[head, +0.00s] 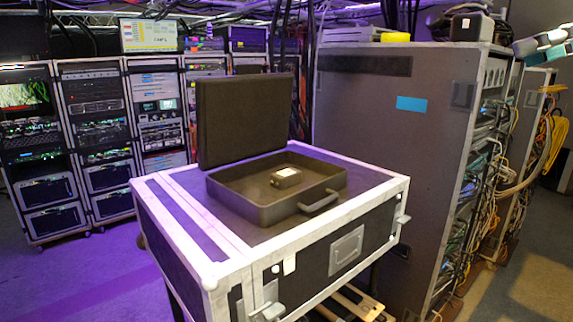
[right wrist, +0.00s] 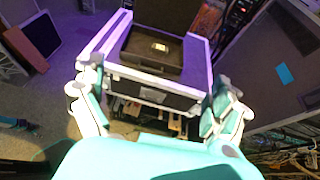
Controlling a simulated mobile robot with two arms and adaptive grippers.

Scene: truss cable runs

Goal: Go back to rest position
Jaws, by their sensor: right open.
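My right gripper (head: 543,44) shows at the top right edge of the head view, partly cut off, in front of the racks. In the right wrist view my right gripper (right wrist: 156,84) has its teal and white fingers spread wide with nothing between them. The flight case lies beyond them, apart from the fingers. My left gripper is not in view. An open black case (head: 232,200) rests on the flight case (head: 190,268), its lid upright at the back. A small dark box with a light top (head: 286,178) lies inside the black case; it also shows in the right wrist view (right wrist: 160,47).
A tall grey rack cabinet (head: 375,140) stands right of the flight case, with bundled cables (head: 480,190) along its side. Several equipment racks (head: 95,120) line the back left. Yellow cables (head: 553,140) hang at the far right. Floor is clear at front left.

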